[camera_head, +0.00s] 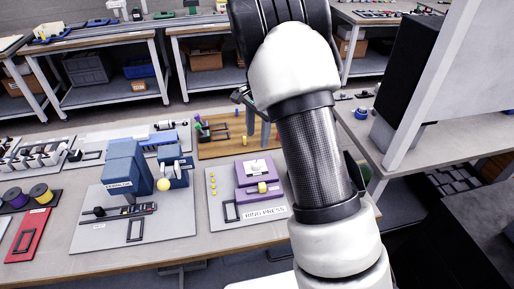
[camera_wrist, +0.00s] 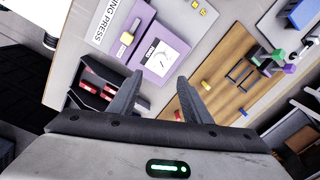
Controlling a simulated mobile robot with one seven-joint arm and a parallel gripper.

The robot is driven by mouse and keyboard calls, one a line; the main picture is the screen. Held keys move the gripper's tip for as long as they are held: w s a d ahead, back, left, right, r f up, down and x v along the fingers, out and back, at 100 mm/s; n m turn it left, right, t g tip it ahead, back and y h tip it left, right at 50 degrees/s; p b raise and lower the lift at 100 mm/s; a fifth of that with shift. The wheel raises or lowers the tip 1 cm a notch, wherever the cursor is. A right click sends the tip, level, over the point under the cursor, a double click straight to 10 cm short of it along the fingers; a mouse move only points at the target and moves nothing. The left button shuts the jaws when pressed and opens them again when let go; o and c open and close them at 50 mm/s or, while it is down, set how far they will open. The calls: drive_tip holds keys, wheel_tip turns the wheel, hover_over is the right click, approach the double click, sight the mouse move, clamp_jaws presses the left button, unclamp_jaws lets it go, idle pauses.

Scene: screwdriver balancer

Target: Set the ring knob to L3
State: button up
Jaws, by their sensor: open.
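My gripper (camera_wrist: 160,80) shows in the wrist view with its two dark fingers apart and nothing between them. In the head view my arm covers most of the gripper. The fingers point over the table between the purple ring press (camera_wrist: 145,70) and a wooden board (camera_wrist: 232,70). I cannot make out a ring knob or an L3 mark in either view. The wooden board also shows in the head view (camera_head: 208,151), partly hidden behind my arm, with a yellow piece, a dark frame and small green and purple parts at its left end.
The ring press stands on a grey plate (camera_head: 222,208) left of my arm. A large white panel (camera_head: 440,70) rises at the right. Other benches stand behind.

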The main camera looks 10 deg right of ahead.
wheel_tip(320, 180, up, 5)
drive_tip(key=shift+s+r, duration=0.1)
drive_tip(key=shift+s, duration=0.05)
idle(0.4)
